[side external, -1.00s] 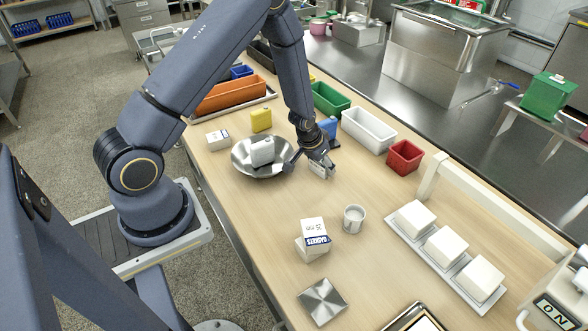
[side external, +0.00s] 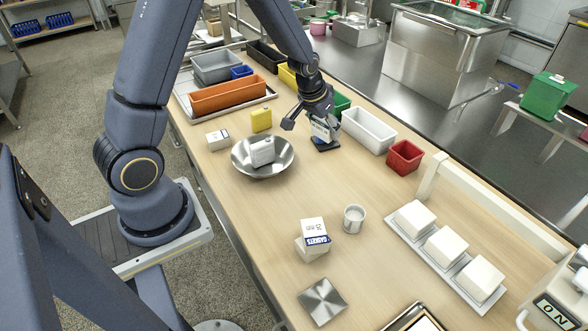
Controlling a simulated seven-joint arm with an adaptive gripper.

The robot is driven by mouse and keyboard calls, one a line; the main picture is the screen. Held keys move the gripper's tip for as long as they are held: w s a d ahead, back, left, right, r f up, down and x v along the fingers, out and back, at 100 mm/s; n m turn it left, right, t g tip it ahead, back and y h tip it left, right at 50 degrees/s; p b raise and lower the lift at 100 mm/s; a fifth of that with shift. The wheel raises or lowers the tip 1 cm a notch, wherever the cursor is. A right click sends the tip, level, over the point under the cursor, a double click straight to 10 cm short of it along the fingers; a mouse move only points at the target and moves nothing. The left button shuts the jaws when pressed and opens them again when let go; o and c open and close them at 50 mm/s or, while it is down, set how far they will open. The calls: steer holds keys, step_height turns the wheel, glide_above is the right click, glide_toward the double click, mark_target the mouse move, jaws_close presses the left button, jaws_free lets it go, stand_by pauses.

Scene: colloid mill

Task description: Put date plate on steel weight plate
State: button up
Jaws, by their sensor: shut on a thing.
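My gripper (side external: 318,119) is shut on a small pale plate with dark markings (side external: 322,131), which looks like the date plate. I cannot tell the gap between the plate and that object. A square, shiny steel plate (side external: 323,301), which looks like the steel weight plate, lies flat on the wooden table near the front edge. Its top is bare, and my gripper is far behind it.
A steel bowl (side external: 247,170) holding a pale block stands left of my gripper. A white box labelled gaskets (side external: 315,236) and a grey cup (side external: 354,218) stand between my gripper and the steel plate. A tray (side external: 418,242) with white blocks lies to the right.

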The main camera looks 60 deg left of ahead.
steer(key=r, duration=0.2)
steer(key=m+g+h, duration=0.5)
steer(key=m, duration=1.5)
glide_above(329, 310)
steer(key=a, duration=0.1)
steer(key=f, duration=0.1)
steer(key=shift+a+f, duration=0.15)
steer(key=shift+f, duration=6.35)
steer(key=o, duration=0.5)
steer(key=shift+f, duration=0.1)
steer(key=o, duration=0.5)
